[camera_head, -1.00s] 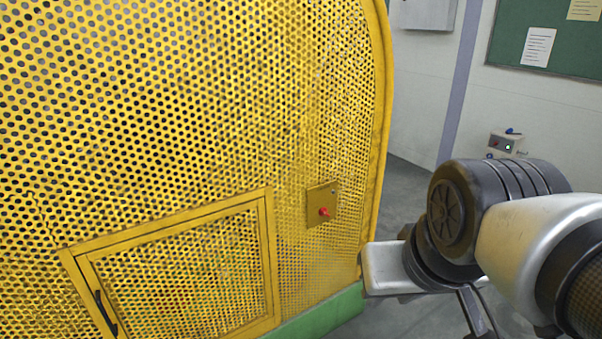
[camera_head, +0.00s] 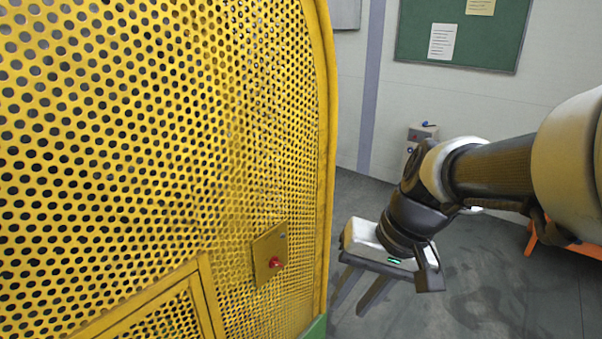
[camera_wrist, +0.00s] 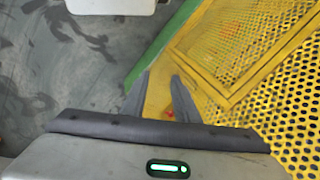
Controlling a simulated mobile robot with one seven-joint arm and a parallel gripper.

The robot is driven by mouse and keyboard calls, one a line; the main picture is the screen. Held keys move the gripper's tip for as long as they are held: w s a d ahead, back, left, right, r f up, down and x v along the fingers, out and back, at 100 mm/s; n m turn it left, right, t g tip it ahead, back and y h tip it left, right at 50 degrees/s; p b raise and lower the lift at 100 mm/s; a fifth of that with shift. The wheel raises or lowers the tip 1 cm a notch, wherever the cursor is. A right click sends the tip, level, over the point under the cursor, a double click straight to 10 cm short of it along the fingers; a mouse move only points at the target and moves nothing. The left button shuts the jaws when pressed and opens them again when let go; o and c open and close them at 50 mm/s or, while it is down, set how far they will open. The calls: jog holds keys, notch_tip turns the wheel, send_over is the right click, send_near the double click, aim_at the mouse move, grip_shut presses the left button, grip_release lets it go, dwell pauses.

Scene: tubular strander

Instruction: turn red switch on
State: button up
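The red switch (camera_head: 275,262) is a small red knob on a square yellow plate (camera_head: 264,246), fixed to the perforated yellow cover (camera_head: 150,130). In the wrist view the red switch (camera_wrist: 169,116) shows small between the finger bases, close to the gripper's dark edge. My gripper (camera_head: 350,311) is right of the plate, beyond the cover's curved edge in the picture, with its fingers slanting down. The gripper also shows in the wrist view (camera_wrist: 161,75), its two fingers apart with nothing between the tips. It does not touch the switch.
A framed mesh door (camera_head: 205,300) is in the cover, lower left. A green base (camera_head: 316,327) runs below the cover. A grey control box (camera_head: 421,132) is at the back wall below a green board (camera_head: 465,35). An orange object (camera_head: 565,243) lies at right. Grey floor is open between.

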jog(key=w+a+f+m+g+y+b, duration=0.2)
jog(key=w+a+f+y, duration=0.3)
jog(key=f, duration=0.3)
jog(key=m+t+y+b, duration=0.3)
jog(key=m+t+y, duration=0.3)
jog(key=m+t, duration=0.6)
send_near(278, 265)
jog(key=shift+m+g, duration=0.3)
jog(key=shift+m, duration=0.4)
jog(key=x, duration=0.8)
jog(key=shift+d+r, duration=0.15)
grip_shut()
